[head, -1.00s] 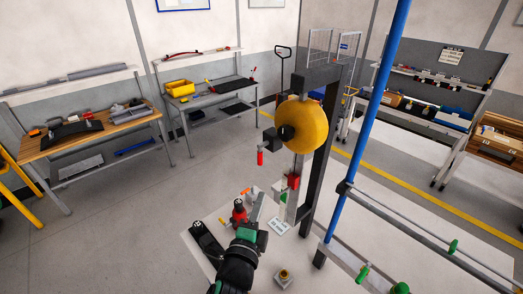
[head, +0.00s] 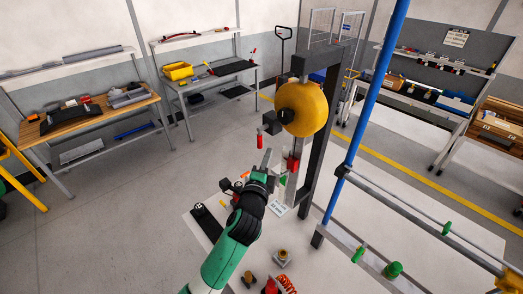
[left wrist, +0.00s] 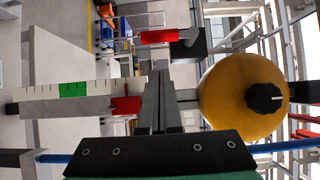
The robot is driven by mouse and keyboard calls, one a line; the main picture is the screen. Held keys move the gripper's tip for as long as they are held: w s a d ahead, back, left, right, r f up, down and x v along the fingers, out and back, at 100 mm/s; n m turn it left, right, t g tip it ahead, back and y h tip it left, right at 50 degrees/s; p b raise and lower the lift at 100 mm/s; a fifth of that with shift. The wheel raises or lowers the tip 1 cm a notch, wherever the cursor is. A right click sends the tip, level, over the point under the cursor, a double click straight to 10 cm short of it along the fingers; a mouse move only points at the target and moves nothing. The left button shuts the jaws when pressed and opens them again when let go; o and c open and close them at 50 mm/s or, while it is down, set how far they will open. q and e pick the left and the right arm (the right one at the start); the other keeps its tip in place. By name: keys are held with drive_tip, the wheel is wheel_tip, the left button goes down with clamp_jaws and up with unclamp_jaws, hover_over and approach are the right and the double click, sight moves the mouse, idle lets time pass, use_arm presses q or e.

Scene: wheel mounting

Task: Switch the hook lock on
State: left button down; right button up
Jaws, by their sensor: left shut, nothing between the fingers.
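A yellow ball-shaped body (head: 312,108) with a black knob (head: 285,117) hangs from a dark post frame (head: 322,150). A red handle (head: 259,142) hangs beside it from a dark block (head: 275,127). A red block (head: 293,164) sits on an upright strip below the ball. I cannot tell for sure which part is the hook lock. My left gripper (head: 266,159) is shut and empty, just left of the red block and below the red handle. In the left wrist view my fingers (left wrist: 159,80) lie between the red handle (left wrist: 157,37) and red block (left wrist: 126,105); contact is unclear.
A white table (head: 330,262) lies below, with a black tray (head: 207,222), a small label card (head: 278,210) and a red spring part (head: 286,284). A blue pole (head: 372,100) and a rail with green knobs (head: 393,270) stand to the right. Workbenches line the walls.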

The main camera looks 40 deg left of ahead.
use_arm(q)
drive_tip(key=a, duration=0.3)
drive_tip(key=shift+w+a, duration=0.15)
drive_tip(key=shift+w, duration=0.15)
drive_tip(key=shift+f, duration=0.1)
drive_tip(key=shift+a+f+m, duration=0.1)
drive_tip(key=shift+a+m, duration=0.05)
drive_tip(key=shift+m, duration=0.15)
